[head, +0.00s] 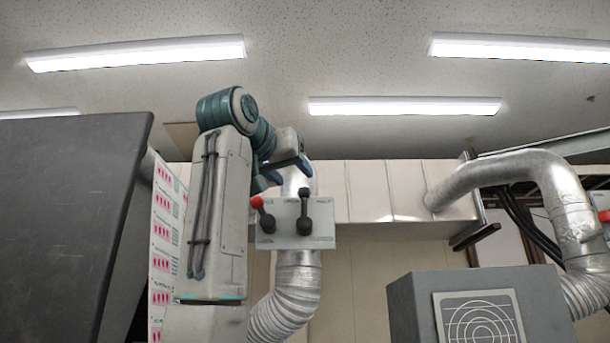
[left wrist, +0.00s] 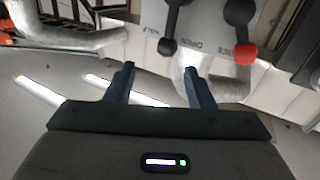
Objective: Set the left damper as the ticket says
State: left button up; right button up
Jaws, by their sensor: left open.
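The left damper's light plate (head: 318,236) sits on a silver duct in the head view. One lever with a red knob (head: 256,202) leans up and left from its pivot. A second lever with a black knob (head: 305,193) stands nearly upright. My left gripper (head: 281,176) is open just above the plate, apart from both levers. The left wrist view shows the plate inverted, with the black knob (left wrist: 167,47) just beyond the empty fingers (left wrist: 158,68) and the red knob (left wrist: 245,53) to the right. My right gripper is not in view.
A white sheet with pink marks (head: 163,250) stands left of my arm, its text unreadable; I cannot tell whether it is the ticket. A dark panel (head: 70,200) fills the left. A grey cabinet (head: 410,305) and another silver duct (head: 500,170) are at right.

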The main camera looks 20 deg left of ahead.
aim_at(301, 191)
pick_arm(q)
jog(key=w+p, duration=0.1)
jog(key=w, duration=0.1)
jog(key=w+p, duration=0.1)
jog(key=w, duration=0.4)
jog(key=shift+w+a+f+p, duration=0.3)
jog(key=shift+w+a+p, duration=0.05)
jog(key=shift+w+p, duration=0.05)
jog(key=shift+s+d+r, duration=0.15)
jog(key=shift+s+d, duration=0.1)
jog(key=shift+s, duration=0.25)
jog(key=shift+s+d, duration=0.1)
jog(key=shift+d, duration=0.1)
jog(key=shift+w, duration=0.3)
jog(key=c, duration=0.4)
jog(key=shift+w+a, duration=0.1)
jog(key=shift+w, duration=0.05)
jog(key=c, duration=0.4)
grip_shut()
